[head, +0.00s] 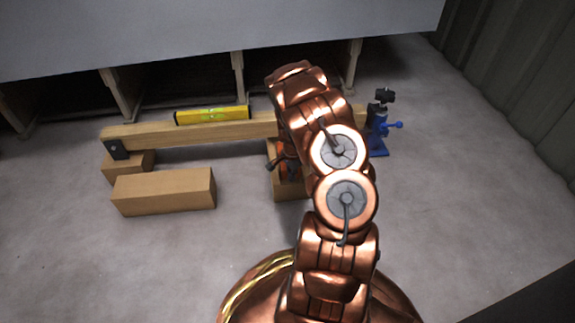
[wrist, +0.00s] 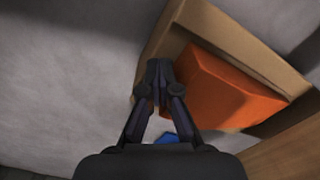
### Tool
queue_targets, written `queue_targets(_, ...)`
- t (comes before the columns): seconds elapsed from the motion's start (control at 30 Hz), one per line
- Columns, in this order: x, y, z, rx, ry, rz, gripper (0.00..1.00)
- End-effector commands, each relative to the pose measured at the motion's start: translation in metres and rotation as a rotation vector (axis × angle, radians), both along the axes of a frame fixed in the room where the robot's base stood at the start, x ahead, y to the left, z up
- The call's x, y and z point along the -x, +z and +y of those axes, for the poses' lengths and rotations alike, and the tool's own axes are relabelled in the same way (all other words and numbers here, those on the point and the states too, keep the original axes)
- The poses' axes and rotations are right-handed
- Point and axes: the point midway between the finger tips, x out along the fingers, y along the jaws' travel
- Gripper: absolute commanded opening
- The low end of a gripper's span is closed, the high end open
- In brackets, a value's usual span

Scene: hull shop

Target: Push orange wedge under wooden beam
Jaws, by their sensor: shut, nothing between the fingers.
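The orange wedge (wrist: 222,88) lies on a light wooden block (wrist: 225,35) in the wrist view. In the head view only a bit of the wedge (head: 284,174) shows beside my arm, on the block (head: 291,193). The wooden beam (head: 195,132) runs left to right behind it; what seems to be its side (wrist: 290,155) fills the lower right of the wrist view. My gripper (wrist: 158,72) is shut and empty, with its fingertips just left of the wedge. Whether they touch it I cannot tell. My arm hides the beam's right part.
A yellow level (head: 212,115) lies on the beam. A small block (head: 128,165) with a black bracket (head: 117,149) is at its left end, a blue jack (head: 380,130) at its right. A loose wooden block (head: 165,191) lies in front. The floor at right is clear.

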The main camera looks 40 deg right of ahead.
Motion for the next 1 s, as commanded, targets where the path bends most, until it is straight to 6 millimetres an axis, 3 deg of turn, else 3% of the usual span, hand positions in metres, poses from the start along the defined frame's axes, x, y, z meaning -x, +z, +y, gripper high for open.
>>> queue_targets(1.0,-0.032,0.001,-0.024,0.002,0.001,0.000,0.00)
